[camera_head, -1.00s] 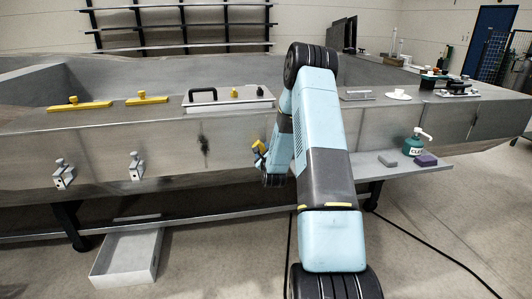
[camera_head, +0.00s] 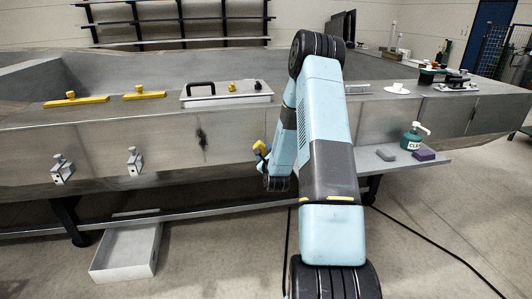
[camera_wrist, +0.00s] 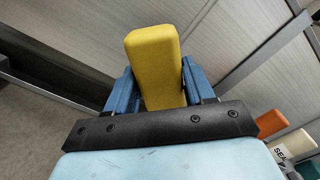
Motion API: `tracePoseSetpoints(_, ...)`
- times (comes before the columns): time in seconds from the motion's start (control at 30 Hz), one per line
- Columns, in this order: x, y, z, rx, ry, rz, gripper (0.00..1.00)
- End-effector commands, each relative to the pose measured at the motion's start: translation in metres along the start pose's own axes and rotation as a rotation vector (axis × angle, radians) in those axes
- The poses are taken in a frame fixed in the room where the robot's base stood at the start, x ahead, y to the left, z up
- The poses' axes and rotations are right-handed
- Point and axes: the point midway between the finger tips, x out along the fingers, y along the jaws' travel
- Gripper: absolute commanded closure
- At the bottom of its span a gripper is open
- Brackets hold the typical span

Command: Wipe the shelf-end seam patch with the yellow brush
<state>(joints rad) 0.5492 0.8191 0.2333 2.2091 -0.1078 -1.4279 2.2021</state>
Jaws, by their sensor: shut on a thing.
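The yellow brush shows as a plain yellow block (camera_wrist: 152,55) in the wrist view, held between the two blue fingers of my gripper (camera_wrist: 155,88). In the head view my gripper (camera_head: 265,156) is small and partly behind my own arm, in front of the grey metal float's side (camera_head: 100,150). Any bristles are hidden. A dark smudge (camera_head: 202,138) marks the float's side left of my gripper. A shelf (camera_head: 400,166) juts out from the float at the right. I cannot make out a patch at the shelf's end.
Two clamps (camera_head: 62,169) (camera_head: 134,161) stick out at left. An open metal box (camera_head: 127,250) lies on the floor. A dark cable crosses the floor.

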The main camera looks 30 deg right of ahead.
Motion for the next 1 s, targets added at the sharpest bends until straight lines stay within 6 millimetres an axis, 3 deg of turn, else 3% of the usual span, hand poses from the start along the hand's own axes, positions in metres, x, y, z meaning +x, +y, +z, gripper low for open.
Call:
tracePoseSetpoints(0.23,-0.004,0.0,0.0,0.0,0.001,0.001,0.75)
tracePoseSetpoints(0.6,-0.029,0.0,0.0,0.0,0.0,0.0,0.75)
tracePoseSetpoints(1.0,-0.03,0.0,0.0,0.0,0.0,-0.001,0.75)
